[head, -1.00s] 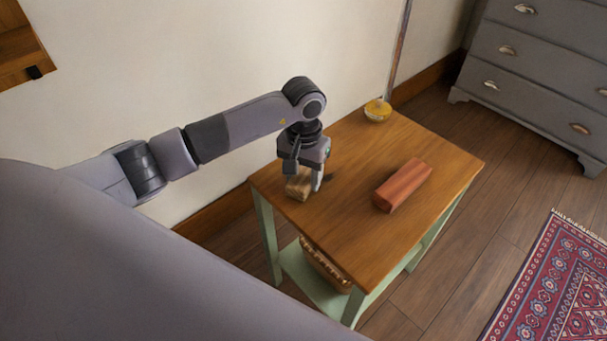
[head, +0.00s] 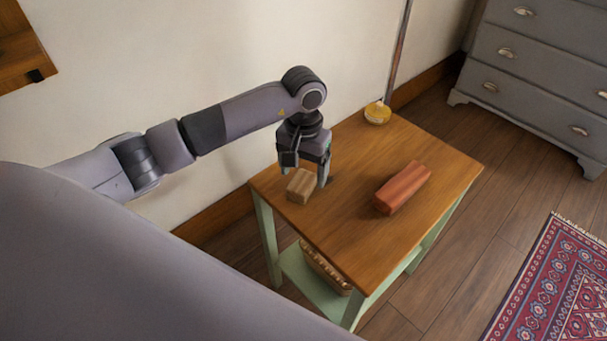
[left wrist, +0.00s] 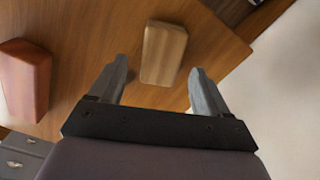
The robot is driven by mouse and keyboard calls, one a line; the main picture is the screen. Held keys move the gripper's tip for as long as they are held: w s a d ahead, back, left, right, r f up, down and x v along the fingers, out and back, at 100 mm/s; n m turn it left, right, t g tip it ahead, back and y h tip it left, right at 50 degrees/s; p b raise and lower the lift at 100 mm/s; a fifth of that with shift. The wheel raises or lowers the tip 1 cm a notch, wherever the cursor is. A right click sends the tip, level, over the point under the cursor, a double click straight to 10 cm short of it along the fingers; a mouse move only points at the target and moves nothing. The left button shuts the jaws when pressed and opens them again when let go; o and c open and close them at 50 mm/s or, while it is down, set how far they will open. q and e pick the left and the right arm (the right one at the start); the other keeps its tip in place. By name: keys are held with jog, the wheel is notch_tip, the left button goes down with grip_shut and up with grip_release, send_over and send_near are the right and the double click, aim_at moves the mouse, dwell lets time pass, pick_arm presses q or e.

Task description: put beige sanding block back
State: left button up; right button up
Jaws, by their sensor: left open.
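The beige sanding block (head: 301,186) rests on the wooden table top (head: 350,240) near its left corner. It also shows in the left wrist view (left wrist: 163,53), lying beyond and between the spread fingertips. My left gripper (head: 307,180) is open just above and behind the block, with a finger showing beside it on the right. In the left wrist view the open fingers (left wrist: 158,75) hold nothing. My right gripper is not in view.
A reddish block (head: 403,187) lies on the table to the right, also seen in the left wrist view (left wrist: 26,80). A yellow-topped bowl (head: 377,112) stands at the far corner. A basket (head: 325,268) sits on the lower shelf. The table's middle is clear.

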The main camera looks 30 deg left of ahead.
aim_at(304, 178)
pick_arm(q)
notch_tip(304, 178, up, 10)
jog(key=shift+f+p, duration=0.25)
jog(key=shift+p, duration=0.2)
